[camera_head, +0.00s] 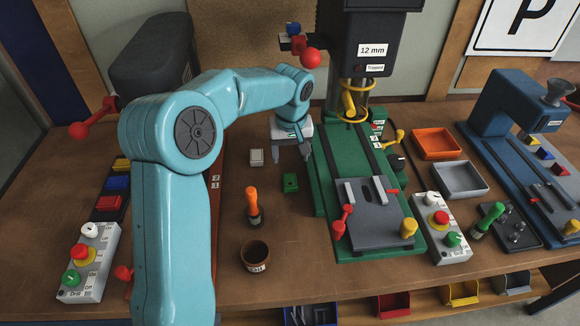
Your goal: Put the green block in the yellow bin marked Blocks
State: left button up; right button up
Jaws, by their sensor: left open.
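The small green block (290,183) sits on the wooden table, left of the green drill press base. My left gripper (290,155) is open and empty, with its fingers pointing down. In the picture it is just above the block and apart from it; its exact height over the table is hard to tell. A yellow bin (461,294) stands low at the front edge, right of the middle; its label is too small to read. My right gripper does not show.
A small grey block (257,157), an orange-handled screwdriver (253,206) and a brown cup (255,257) are near the green block. A red bin (393,305) is left of the yellow one. The drill press (370,215) stands right of my gripper. Orange (437,144) and grey trays (460,180) lie further right.

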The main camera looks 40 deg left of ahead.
pick_arm(q)
jog(key=shift+o, duration=0.4)
jog(key=shift+r, duration=0.55)
jog(key=shift+s+d+b, duration=0.15)
jog(key=shift+d+b, duration=0.05)
jog(key=shift+b, duration=0.15)
jog(key=t+y+b, duration=0.1)
jog(key=y, duration=0.1)
send_over(290, 180)
jog(key=s+d, duration=0.1)
jog(key=d, duration=0.1)
notch_tip(290, 180, down, 6)
jog(key=shift+s+a+f, duration=0.1)
jog(key=shift+a+f, duration=0.05)
jog(key=shift+f, duration=0.45)
jog(key=p+x, duration=0.1)
jog(key=x, duration=0.4)
jog(key=shift+a+r, duration=0.1)
